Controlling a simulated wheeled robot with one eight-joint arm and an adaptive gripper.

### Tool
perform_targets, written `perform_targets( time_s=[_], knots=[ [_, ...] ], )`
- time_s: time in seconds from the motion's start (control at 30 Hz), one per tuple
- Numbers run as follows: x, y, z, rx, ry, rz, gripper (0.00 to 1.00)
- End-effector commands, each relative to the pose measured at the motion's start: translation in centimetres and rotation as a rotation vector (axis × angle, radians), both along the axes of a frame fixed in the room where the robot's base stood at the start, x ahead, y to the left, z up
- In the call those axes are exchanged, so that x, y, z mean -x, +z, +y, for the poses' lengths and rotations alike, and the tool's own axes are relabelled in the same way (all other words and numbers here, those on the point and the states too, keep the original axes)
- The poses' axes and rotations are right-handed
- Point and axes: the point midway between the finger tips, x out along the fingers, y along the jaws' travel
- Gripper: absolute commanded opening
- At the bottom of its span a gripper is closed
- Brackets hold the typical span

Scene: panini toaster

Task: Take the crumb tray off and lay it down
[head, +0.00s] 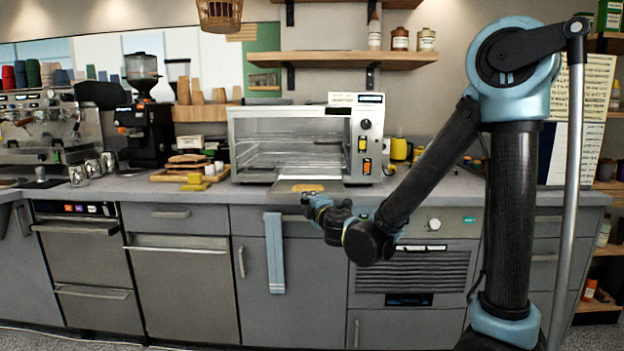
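The panini toaster (371,148) stands on the counter, a white metal box with a wide glass front and a control panel at its right. A flat light-grey tray, which looks like the crumb tray (333,187), sticks out low at the toaster's front towards the counter edge. A tan patch lies on its middle. My gripper (309,202) is at the tray's front edge, just before the counter. The fingers are small and partly hidden by the wrist, so I cannot tell whether they touch or grip the tray.
A wooden board (163,176) with food and yellow blocks (195,183) lies left of the toaster. Metal cups (92,167) and a coffee grinder (143,110) stand further left. A yellow container (399,148) is to the right. A blue towel (274,250) hangs below.

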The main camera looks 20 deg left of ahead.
Motion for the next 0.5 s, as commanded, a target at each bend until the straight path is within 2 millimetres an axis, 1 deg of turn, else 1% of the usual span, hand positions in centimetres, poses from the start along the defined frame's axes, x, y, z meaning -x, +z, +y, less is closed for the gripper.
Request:
perform_targets(
  time_s=[0.5],
  knots=[
    [2.1, 0.0, -0.4, 0.0, 0.001, 0.0, 0.0]
  ],
)
